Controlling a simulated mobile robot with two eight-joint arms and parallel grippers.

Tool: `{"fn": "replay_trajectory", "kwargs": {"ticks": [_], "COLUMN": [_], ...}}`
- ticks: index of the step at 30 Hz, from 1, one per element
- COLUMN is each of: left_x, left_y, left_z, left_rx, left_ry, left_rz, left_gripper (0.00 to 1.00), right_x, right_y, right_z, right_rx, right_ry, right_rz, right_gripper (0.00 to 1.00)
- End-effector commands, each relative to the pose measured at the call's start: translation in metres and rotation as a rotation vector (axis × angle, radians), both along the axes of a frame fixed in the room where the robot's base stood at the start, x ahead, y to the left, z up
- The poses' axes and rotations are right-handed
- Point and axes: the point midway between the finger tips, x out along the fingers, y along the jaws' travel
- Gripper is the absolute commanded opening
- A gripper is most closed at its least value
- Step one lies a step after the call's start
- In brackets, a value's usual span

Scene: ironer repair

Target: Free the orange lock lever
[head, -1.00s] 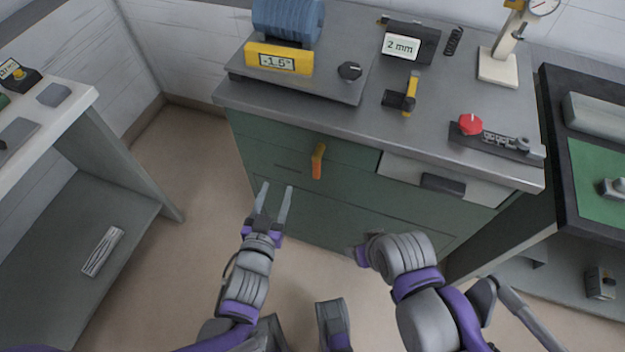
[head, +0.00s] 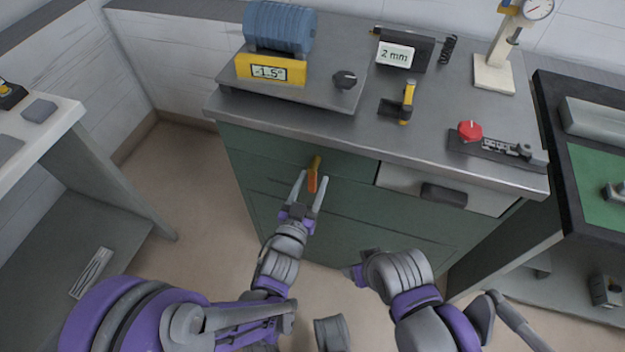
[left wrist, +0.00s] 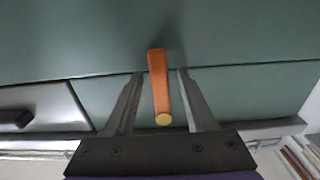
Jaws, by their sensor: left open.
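The orange lock lever (head: 313,174) sticks out from the green front of the cabinet, below the worktop edge. It also shows in the left wrist view (left wrist: 158,82), with a yellow round end pointing toward the camera. My left gripper (head: 312,182) is open, with one finger on each side of the lever. In the left wrist view the fingers (left wrist: 157,85) stand apart from the lever, with a gap on both sides. My right arm is low in front of the cabinet; its gripper's fingers cannot be made out.
The worktop (head: 290,118) above carries a blue roller on a yellow-fronted unit (head: 270,69), a small yellow-and-black clamp (head: 406,103) and a red knob (head: 469,131). A drawer with a dark handle (head: 444,194) is right of the lever. The floor (head: 185,190) at left is clear.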

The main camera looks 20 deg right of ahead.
Motion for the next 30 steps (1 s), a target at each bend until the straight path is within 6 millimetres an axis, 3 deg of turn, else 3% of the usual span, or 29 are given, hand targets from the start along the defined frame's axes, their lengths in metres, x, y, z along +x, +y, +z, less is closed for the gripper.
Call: {"fn": "replay_trajectory", "kwargs": {"ticks": [11,20,30], "left_x": [0.0047,0.0046,0.0046], "left_y": [-0.0033,-0.0031,-0.0031], "left_z": [-0.0002,-0.0002,-0.0002], "left_rx": [0.001,0.001,0.001], "left_ry": [0.000,0.001,0.001], "left_rz": [0.000,0.000,0.000], "left_gripper": [0.53,0.00,0.00], "right_x": [-0.0001,-0.0001,-0.0001], "right_y": [0.0000,0.0000,0.0000], "right_z": [0.0003,0.0003,0.0003], "right_rx": [0.000,0.000,0.000], "right_ry": [0.000,0.000,0.000], "right_rz": [0.000,0.000,0.000], "right_gripper": [0.67,0.67,0.67]}}
